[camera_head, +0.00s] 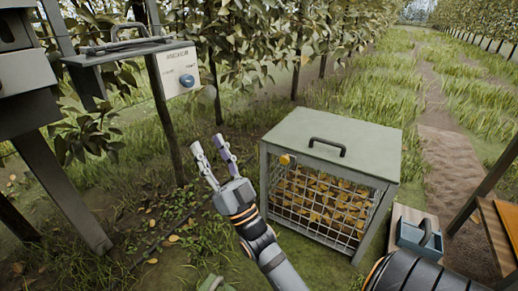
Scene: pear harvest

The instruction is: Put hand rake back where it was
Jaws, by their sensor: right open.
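My right gripper (209,146) is open and empty, its two fingers spread and pointing up and away. It is above the grass, left of the crate and below the irrigation box. A long thin dark tool (112,46) lies on a dark shelf (135,52) at the upper left. It may be the hand rake, but its shape is too small to tell. My gripper is apart from it, lower and to the right. My left gripper is not in view.
A grey-green crate (335,135) with a mesh front holds yellow-brown leaves or fruit. A white control box (178,72) with a blue knob stands on a post beside the shelf. A blue-grey caddy (420,240) sits at lower right. Leafy trees (260,35) stand behind.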

